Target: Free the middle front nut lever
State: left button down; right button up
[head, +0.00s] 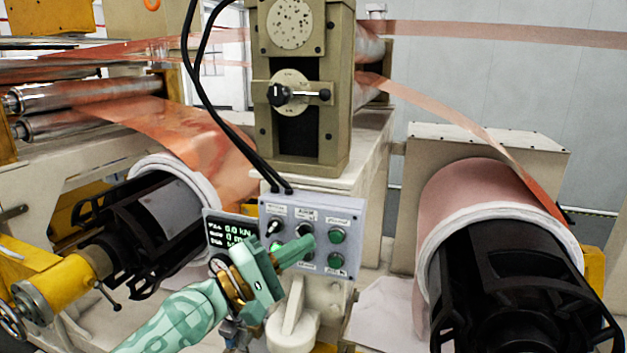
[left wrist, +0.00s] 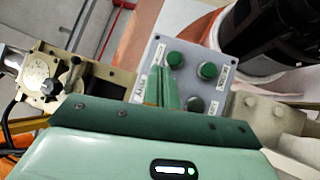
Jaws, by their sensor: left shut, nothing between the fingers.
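The lever (head: 298,94) has a black knob at its left and a shorter black end at its right. It sits on a round plate in the beige roller stand (head: 330,40). It also shows small at the left of the left wrist view (left wrist: 50,87). My left gripper (head: 303,246) is shut and empty, in front of the grey button panel, below the lever and apart from it. Its closed green fingers (left wrist: 168,88) overlap the panel in the left wrist view; I cannot tell whether they touch it. My right gripper is not in view.
The grey panel (head: 352,212) carries green buttons and a dark switch (head: 274,227). A small black display (head: 232,232) stands to its left. Black cables (head: 205,95) hang beside the stand. Copper rolls on black shafts stand at the left and right (head: 470,185).

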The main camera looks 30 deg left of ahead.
aim_at(305, 94)
pick_arm(q)
jog(key=w+a+r+n+t+y, duration=0.1)
jog(key=a+r+n+t+y, duration=0.3)
jog(key=a+r+n, duration=0.4)
notch_tip(305, 94, up, 4)
jog(key=n, duration=0.5)
jog(key=shift+w+a+f+t+y, duration=0.15)
jog(key=shift+w+a+t+y, duration=0.15)
jog(key=shift+w+a+t, duration=0.1)
jog(key=shift+d, duration=0.1)
jog(key=p+x, duration=0.2)
jog(key=x, duration=0.2)
jog(key=r+p+x, duration=0.1)
jog(key=p+x, duration=0.1)
jog(key=x, duration=0.2)
jog(key=s+d+p+x, duration=0.1)
jog(key=p+x, duration=0.1)
jog(key=x, duration=0.2)
jog(key=shift+r+p, duration=0.3)
jog(key=shift+p, duration=0.1)
jog(key=shift+w+d+r+p, duration=0.1)
jog(key=shift+d+r+p, duration=0.25)
jog(key=shift+d, duration=0.05)
